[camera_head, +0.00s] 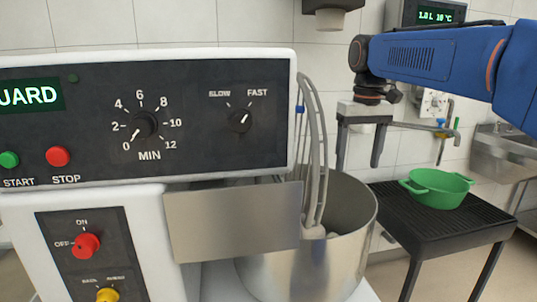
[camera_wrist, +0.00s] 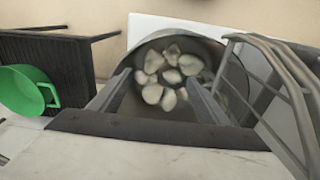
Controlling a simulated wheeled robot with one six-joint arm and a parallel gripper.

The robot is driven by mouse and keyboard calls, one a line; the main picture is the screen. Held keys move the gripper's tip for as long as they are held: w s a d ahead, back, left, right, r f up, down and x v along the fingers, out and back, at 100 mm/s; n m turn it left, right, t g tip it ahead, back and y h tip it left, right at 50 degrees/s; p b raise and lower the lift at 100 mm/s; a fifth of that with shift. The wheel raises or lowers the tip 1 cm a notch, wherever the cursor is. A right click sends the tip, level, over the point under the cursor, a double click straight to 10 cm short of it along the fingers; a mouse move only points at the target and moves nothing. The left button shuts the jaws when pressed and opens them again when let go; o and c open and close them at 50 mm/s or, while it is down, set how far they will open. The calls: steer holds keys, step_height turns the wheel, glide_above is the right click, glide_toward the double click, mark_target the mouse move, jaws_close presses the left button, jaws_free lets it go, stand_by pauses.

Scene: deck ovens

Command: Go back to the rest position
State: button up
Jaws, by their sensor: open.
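My gripper (camera_head: 359,166) hangs from my blue arm at the upper right of the head view. Its two fingers point down, spread apart with nothing between them. In the wrist view the open fingers (camera_wrist: 159,78) frame the steel mixer bowl (camera_wrist: 219,52), which lies beyond them with several pale lumps (camera_wrist: 170,75) inside. In the head view the bowl (camera_head: 345,245) stands below and left of my gripper, apart from it. The wire guard (camera_head: 312,150) stands upright beside the mixer head; its bars also show at the right of the wrist view (camera_wrist: 280,80).
The mixer panel (camera_head: 190,125) fills the left, its display partly cut off, reading "UARD". A green two-handled bowl (camera_head: 440,190) sits on a black ribbed stand (camera_head: 400,215) at right. A sink (camera_head: 505,150) and a water meter reading 1.0 L 10 °C (camera_head: 432,14) are behind.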

steer(key=s+d+f+m+t, duration=0.1)
steer(key=s+d+f+t, duration=0.1)
steer(key=s+f, duration=0.9)
steer(key=s+d+f+m+t, duration=0.1)
steer(key=s+d+f, duration=0.3)
steer(key=s+f, duration=0.8)
steer(key=s+t, duration=0.1)
steer(key=s, duration=0.2)
steer(key=shift+s, duration=0.3)
stand_by(0.3)
